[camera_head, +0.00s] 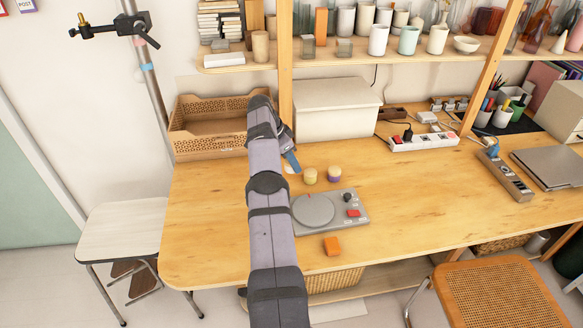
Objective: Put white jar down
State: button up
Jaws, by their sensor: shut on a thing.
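My gripper (291,160) is at the end of my arm, pointing down over the table just in front of the white lidded box. It is shut on a small pale thing, the white jar (287,168), of which only a sliver shows. The rest is hidden behind my arm and gripper, so I cannot tell whether its base touches the table. Two small jars, one yellowish (310,177) and one purple and cream (334,174), stand on the table just to the right of my gripper.
The wooden table (430,190) has clear room right of the jars. A wooden crate (205,145) and white box (325,108) stand behind. A shelf (340,58) with cups runs above.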

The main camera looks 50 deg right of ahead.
jog(key=shift+r+p, duration=1.45)
jog(key=shift+r, duration=0.45)
jog(key=shift+s+r, duration=0.1)
